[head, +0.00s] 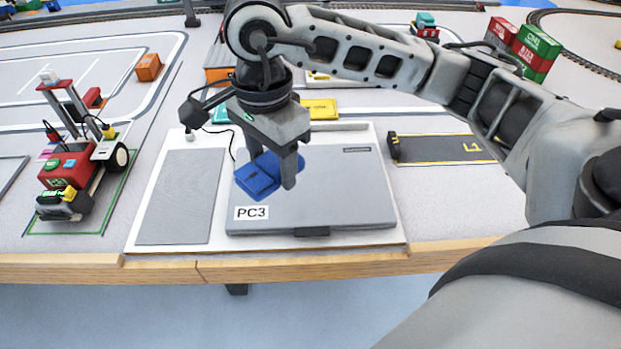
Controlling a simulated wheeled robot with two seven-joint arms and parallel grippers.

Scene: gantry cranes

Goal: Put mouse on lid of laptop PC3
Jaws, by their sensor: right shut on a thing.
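The laptop PC3 (350,195) is grey and closed, with its label at the lid's lower left corner. It lies on a white board on the table. My right gripper (272,172) points down over the left part of the lid and is shut on a blue thing, which I take to be the mouse (256,180). Its fingers hide part of the mouse. The mouse is over or on the lid's left half; I cannot tell whether it touches the lid. My left gripper is not in view.
A grey mat (180,195) lies left of the laptop on the white board (225,243). A toy crane vehicle (70,165) stands at the left. A yellow block (320,109) and an orange box (148,67) are behind. The wooden table edge (300,264) runs along the front.

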